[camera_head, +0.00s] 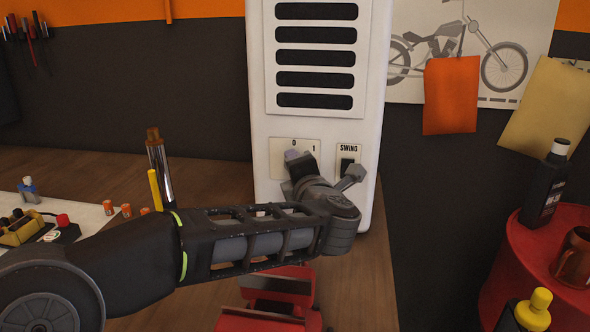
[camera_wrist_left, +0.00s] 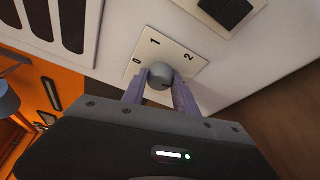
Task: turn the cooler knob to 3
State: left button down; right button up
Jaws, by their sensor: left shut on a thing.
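The cooler (camera_head: 380,90) is a tall white unit with dark slots, standing against the wall. A 3 is not visible. The round grey knob (camera_wrist_left: 160,75) sits on the plate. My left gripper (camera_head: 297,164) reaches the plate and is shut on the knob, one finger on each side, as the left wrist view of the gripper (camera_wrist_left: 160,84) shows. I cannot tell which number the knob points to. My right gripper is not in view.
A SWING switch (camera_head: 347,164) is just right of the dial. A red object (camera_head: 280,290) lies on the wooden bench (camera_head: 360,290) below my arm. Screwdrivers and small parts are at left. A red drum (camera_head: 510,265) with bottles stands at right.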

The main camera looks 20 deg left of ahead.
pick_arm(q)
jog(key=shift+f+m+t+y+b, duration=0.2)
jog(key=shift+m+t+y+b, duration=0.3)
jog(key=shift+m, duration=0.9)
jog(key=c, duration=1)
grip_release()
jog(key=shift+o, duration=0.2)
jog(key=b+v, duration=0.1)
jog(key=v, duration=0.6)
jog(key=shift+s+d, duration=0.25)
jog(key=shift+s, duration=0.05)
jog(key=shift+r, duration=0.1)
